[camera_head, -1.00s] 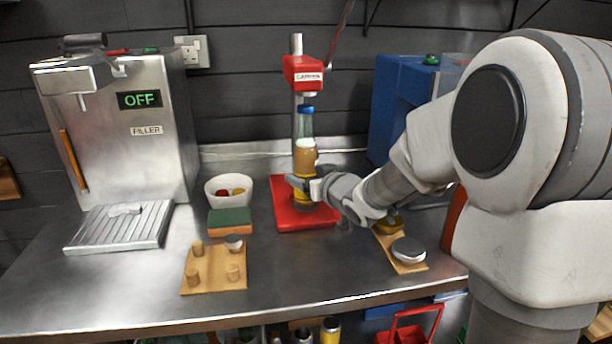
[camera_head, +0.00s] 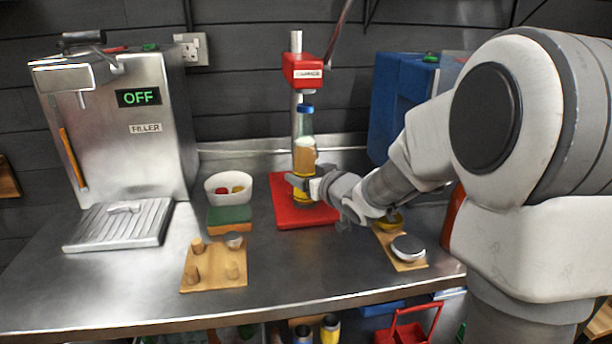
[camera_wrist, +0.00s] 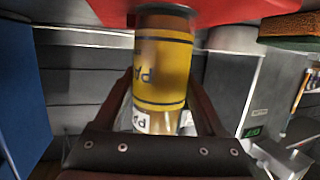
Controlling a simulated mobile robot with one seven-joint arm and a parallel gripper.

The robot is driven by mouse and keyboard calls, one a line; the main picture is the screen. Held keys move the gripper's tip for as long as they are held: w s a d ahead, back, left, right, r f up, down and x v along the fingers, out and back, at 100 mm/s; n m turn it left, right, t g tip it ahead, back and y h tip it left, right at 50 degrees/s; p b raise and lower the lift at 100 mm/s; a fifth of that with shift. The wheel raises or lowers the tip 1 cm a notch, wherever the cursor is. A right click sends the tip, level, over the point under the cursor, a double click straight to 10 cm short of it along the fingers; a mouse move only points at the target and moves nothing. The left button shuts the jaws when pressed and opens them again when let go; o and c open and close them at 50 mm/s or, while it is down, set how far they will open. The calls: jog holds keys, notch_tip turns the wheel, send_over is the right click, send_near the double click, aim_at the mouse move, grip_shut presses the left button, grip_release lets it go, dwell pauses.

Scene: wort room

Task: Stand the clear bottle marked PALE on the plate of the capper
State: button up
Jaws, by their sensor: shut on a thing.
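The clear bottle marked PALE (camera_head: 305,157) has amber liquid, a pale foam layer, a blue cap and a yellow label. It is upright over the red plate of the capper (camera_head: 288,219), below the red capper head (camera_head: 302,70). My gripper (camera_head: 300,184) is shut around the lower part of the bottle from the right. In the wrist view the yellow label (camera_wrist: 162,72) with part of the word PALE shows between the fingers, and the red plate (camera_wrist: 225,10) lies by the bottle's base. I cannot tell whether the base touches the plate.
A white bowl (camera_head: 213,196) of caps and a green-topped sponge (camera_head: 229,218) stand left of the capper. A wooden peg board (camera_head: 214,277) lies in front. The filler (camera_head: 150,150) reads OFF; a blue machine (camera_head: 398,100) stands behind my arm.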

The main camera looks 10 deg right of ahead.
jog(key=o, duration=0.9)
jog(key=shift+f, duration=0.1)
jog(key=shift+s, duration=0.1)
